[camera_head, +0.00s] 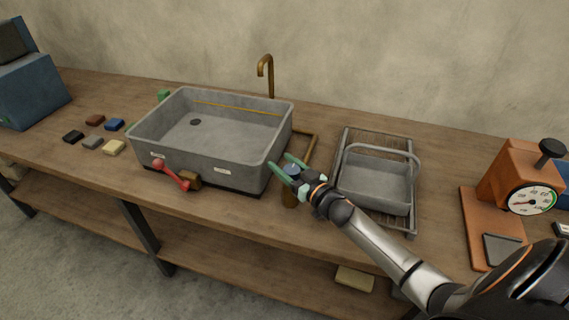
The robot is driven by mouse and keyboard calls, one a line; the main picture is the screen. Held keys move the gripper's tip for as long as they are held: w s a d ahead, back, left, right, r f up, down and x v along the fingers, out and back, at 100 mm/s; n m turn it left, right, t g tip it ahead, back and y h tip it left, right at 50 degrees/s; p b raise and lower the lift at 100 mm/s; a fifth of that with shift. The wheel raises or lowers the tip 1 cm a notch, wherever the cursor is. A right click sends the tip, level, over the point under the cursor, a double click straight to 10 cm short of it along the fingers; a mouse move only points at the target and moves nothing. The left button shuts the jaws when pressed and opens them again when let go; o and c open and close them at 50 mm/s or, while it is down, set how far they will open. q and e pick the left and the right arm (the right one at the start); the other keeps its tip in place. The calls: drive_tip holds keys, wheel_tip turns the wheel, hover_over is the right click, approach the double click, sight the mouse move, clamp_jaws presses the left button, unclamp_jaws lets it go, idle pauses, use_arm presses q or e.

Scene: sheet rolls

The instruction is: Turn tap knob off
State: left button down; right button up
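A brass tap spout (268,72) rises behind the grey stone sink (222,171). A brass pipe (311,146) runs from behind the sink to its right side. A brass post (289,199) with a small bluish top, seemingly the tap knob (293,171), stands right of the sink's front corner. My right gripper (279,160) is over this knob, its green fingers apart. The fingers and wrist partly hide the knob, and I cannot tell whether they touch it. My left gripper is out of view. No running water is visible at the spout.
A wire rack with a grey tray (374,186) stands close right of my gripper. An orange scale (508,180) is farther right. A red-handled lever (170,174) sticks out at the sink's front. Small coloured blocks (114,147) lie left of the sink.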

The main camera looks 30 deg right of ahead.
drive_tip(key=o, duration=0.4)
drive_tip(key=s, duration=0.4)
drive_tip(key=s+d, duration=0.1)
drive_tip(key=s, duration=0.7)
drive_tip(key=shift+s+d, duration=0.2)
drive_tip(key=shift+d, duration=0.1)
drive_tip(key=f+g+h, duration=0.1)
drive_tip(key=s+a+f+g+h, duration=0.1)
drive_tip(key=s+a+f+m+g, duration=0.1)
drive_tip(key=shift+a+f+h, duration=0.25)
drive_tip(key=shift+f+h, duration=0.1)
drive_tip(key=shift+h, duration=0.05)
drive_tip(key=s+a+f+n+g, duration=0.1)
drive_tip(key=s+a+f+g, duration=0.1)
drive_tip(key=s+a+g, duration=0.6)
drive_tip(key=s+a+f+n+g, duration=0.1)
drive_tip(key=s+a+f+g, duration=0.15)
drive_tip(key=s, duration=0.85)
drive_tip(key=w+a+f+t+y, duration=0.1)
drive_tip(key=f, duration=0.2)
drive_tip(key=w+a+f+t, duration=0.2)
drive_tip(key=f, duration=0.2)
drive_tip(key=w+a+f+t+y, duration=0.1)
drive_tip(key=a+f+t, duration=0.1)
drive_tip(key=f, duration=0.1)
drive_tip(key=shift+w+f+y, duration=0.2)
drive_tip(key=shift+f+y, duration=0.05)
drive_tip(key=shift+y, duration=0.05)
